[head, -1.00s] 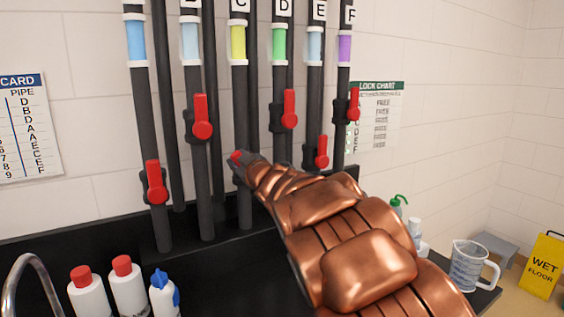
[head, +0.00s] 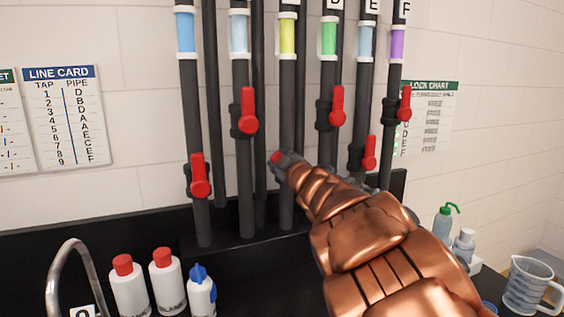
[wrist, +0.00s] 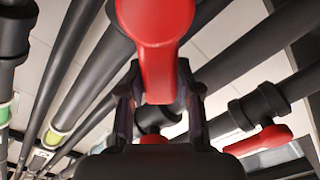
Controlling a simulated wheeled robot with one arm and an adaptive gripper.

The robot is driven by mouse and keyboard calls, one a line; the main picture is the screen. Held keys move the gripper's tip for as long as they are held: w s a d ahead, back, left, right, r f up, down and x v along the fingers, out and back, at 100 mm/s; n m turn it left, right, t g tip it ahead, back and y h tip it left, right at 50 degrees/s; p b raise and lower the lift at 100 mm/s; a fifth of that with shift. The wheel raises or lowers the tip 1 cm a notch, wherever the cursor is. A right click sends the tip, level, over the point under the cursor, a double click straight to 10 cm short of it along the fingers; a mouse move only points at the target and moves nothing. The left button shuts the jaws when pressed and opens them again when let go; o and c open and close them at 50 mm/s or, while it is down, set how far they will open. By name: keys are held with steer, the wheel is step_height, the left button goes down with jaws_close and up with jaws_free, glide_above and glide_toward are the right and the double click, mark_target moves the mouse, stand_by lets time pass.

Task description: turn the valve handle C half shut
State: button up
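Pipe C (head: 287,100) carries a yellow-green band in the head view, and its letter label is cut off at the top edge. My gripper (head: 283,160) is at this pipe, level with its valve, and hides most of it. A small red part of valve handle C (head: 276,157) shows at the fingertips. In the wrist view, the red handle (wrist: 160,65) has its broad round end at the top, and its narrow end lies between my two fingers (wrist: 160,95). The fingers stand apart on either side of it, with narrow gaps; contact is not clear.
Other red handles sit close by: one upper left (head: 248,110), one at far left (head: 200,175), and several to the right (head: 337,105). Capped bottles (head: 128,287), a curved spout (head: 62,270) and a measuring jug (head: 527,285) stand in front.

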steer(key=o, duration=0.4)
steer(key=shift+s+d, duration=0.1)
steer(key=v, duration=1.1)
steer(key=shift+s+d, duration=0.2)
steer(key=shift+s, duration=0.15)
